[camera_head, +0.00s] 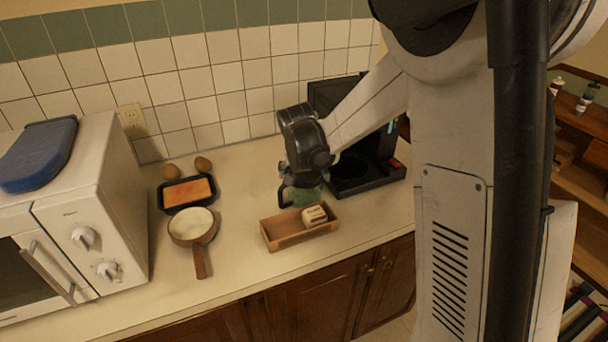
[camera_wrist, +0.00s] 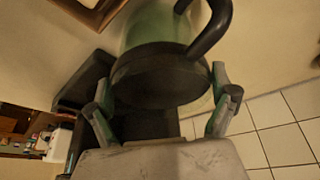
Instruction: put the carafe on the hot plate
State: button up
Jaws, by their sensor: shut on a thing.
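The carafe (camera_head: 305,195) has green-tinted glass and a black handle. In the wrist view its dark lid (camera_wrist: 160,72) and curved handle fill the middle, between my fingers. My gripper (camera_wrist: 163,112) is shut on the carafe near its lid. In the head view my gripper (camera_head: 300,177) hides the carafe's upper part. I cannot tell whether its bottom touches the counter. The black coffee machine (camera_head: 385,172) stands just right of the carafe, its base with the hot plate (camera_head: 350,169) partly under my arm in view. The carafe is beside the hot plate, not over it.
A wooden tray (camera_head: 282,238) with a small pale object (camera_head: 314,215) lies just in front of the carafe. A pan (camera_head: 192,226), a black dish (camera_head: 187,194) and two brown round things sit left. A white microwave (camera_head: 85,215) stands far left. The tiled wall is behind.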

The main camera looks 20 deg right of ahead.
jog(key=o, duration=1.6)
jog(key=shift+r, duration=0.1)
jog(key=v, duration=1.1)
jog(key=s+r+n+t+y, duration=0.1)
jog(key=s+r, duration=0.2)
jog(key=s, duration=0.5)
jog(key=s+r+n+t, duration=0.1)
jog(key=s+r, duration=0.2)
jog(key=s, duration=0.4)
jog(key=s+n, duration=0.1)
jog(key=s, duration=0.3)
jog(key=s+f+n, duration=0.1)
jog(key=s, duration=0.3)
jog(key=s+f+t+y, duration=0.1)
jog(key=s, duration=0.4)
jog(key=shift+s+a+f+n, duration=0.15)
jog(key=shift+f+n, duration=0.1)
jog(key=shift+n, duration=0.15)
jog(key=shift+s, duration=0.1)
jog(key=shift+c, duration=1.4)
jog(key=shift+f, duration=0.1)
jog(key=c, duration=1.4)
